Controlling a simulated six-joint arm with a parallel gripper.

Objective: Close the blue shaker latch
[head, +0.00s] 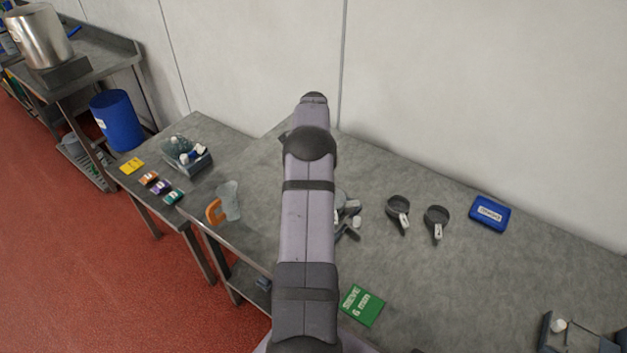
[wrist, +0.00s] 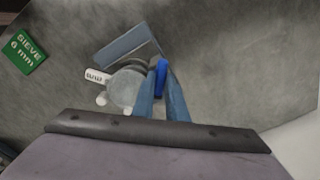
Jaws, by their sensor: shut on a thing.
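In the wrist view, my gripper (wrist: 161,68) has its two blue-grey fingers close together, shut on a bright blue piece (wrist: 160,78) that I take to be the blue shaker latch. It stands at the right side of a round grey shaker part (wrist: 125,88) with a white tag and pale knobs. The fingers hide part of the latch, and whether it is closed cannot be told. In the head view my arm covers the gripper and the latch; only grey and white bits of the shaker (head: 349,213) show to the right of the arm.
A green sieve card (head: 362,305) lies near the front. Two dark ring clamps (head: 398,212) (head: 437,220) and a blue case (head: 490,212) lie to the right. An orange-handled scoop (head: 216,210) lies left.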

